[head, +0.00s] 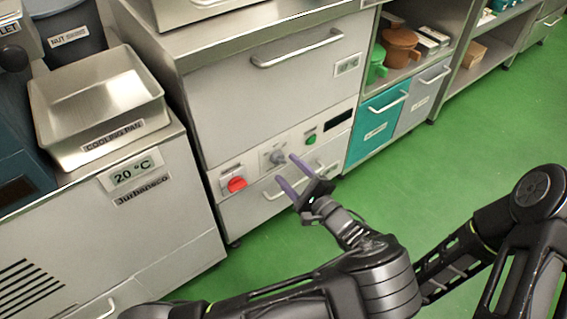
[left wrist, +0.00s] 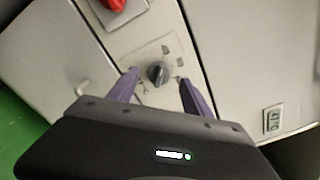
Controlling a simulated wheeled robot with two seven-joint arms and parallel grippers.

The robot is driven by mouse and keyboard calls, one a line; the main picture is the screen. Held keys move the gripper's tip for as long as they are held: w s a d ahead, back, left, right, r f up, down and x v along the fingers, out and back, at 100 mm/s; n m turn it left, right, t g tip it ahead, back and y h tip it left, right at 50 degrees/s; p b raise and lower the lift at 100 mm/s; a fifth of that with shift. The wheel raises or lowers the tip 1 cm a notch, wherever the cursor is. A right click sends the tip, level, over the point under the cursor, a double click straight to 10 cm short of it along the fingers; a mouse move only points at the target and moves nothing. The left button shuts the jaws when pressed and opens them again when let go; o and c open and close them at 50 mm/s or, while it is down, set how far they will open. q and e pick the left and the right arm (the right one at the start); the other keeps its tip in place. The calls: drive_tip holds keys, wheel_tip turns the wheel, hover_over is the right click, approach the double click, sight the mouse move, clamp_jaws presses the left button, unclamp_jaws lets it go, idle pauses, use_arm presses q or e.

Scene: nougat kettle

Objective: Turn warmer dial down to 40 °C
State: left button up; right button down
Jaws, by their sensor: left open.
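The warmer dial, a grey knob (head: 277,157) on a pale plate, sits on the front panel of the steel warmer cabinet (head: 270,95). In the left wrist view the dial (left wrist: 158,73) lies between and a little beyond my open fingers. My left gripper (head: 289,172) is open, with its purple fingers pointing at the panel near the dial. In the left wrist view my gripper (left wrist: 157,84) has one finger on each side of the dial, and I cannot tell if they touch it. The dial's marks are too small to read. My right gripper is not in view.
A red switch (head: 237,184) is left of the dial; a green button (head: 310,139) and dark display (head: 339,119) are right of it. A drawer handle (head: 290,183) runs just below. The cooling pan (head: 97,100) stands at left. The green floor at right is clear.

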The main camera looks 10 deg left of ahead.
use_arm(q)
drive_tip(key=v, duration=0.4)
drive_tip(key=shift+p, duration=0.3)
